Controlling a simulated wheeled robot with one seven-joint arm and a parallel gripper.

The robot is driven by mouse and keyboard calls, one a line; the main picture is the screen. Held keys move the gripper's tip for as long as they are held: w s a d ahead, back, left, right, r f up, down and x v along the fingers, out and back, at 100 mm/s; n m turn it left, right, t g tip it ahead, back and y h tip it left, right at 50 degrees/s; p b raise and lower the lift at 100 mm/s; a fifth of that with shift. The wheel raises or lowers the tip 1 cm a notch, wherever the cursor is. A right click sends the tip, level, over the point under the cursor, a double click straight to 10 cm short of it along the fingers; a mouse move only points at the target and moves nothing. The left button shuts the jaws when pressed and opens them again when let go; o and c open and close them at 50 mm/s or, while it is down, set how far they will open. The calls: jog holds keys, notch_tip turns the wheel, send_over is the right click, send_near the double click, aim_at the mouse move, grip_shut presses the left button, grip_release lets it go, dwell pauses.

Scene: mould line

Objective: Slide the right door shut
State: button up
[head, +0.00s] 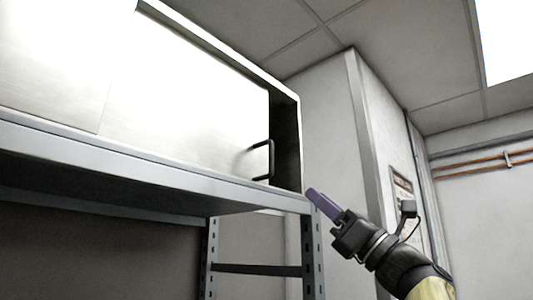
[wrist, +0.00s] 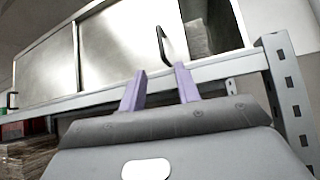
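The right door (head: 190,110) is a pale metal sliding panel in a cabinet on a shelf rack. Its black bar handle (head: 268,160) is near its right edge. A dark opening (head: 286,140) shows between that edge and the cabinet's right side. The wrist view also shows the door (wrist: 118,45), its handle (wrist: 163,46) and the opening (wrist: 196,25). My gripper (head: 313,194) is to the right of the handle and lower in the head view, apart from it. In the wrist view its two purple fingers (wrist: 158,77) stand apart with nothing between them.
The left door (head: 50,60) is beside the right door; its handle (wrist: 12,100) shows in the wrist view. The shelf's grey front beam (head: 150,165) and perforated upright (head: 314,250) are close to my gripper. Brown stacked material (wrist: 25,155) lies at lower left.

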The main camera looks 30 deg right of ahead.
aim_at(270, 169)
jog(key=p+x, duration=1.1)
jog(key=x, duration=0.5)
jog(key=shift+w+r+p, duration=0.1)
jog(key=shift+p, duration=0.25)
jog(key=shift+w+a+r+p, duration=0.25)
jog(key=shift+w+r+p, duration=0.1)
jog(key=shift+w, duration=0.1)
jog(key=shift+f, duration=0.1)
jog(key=shift+c, duration=0.2)
grip_shut()
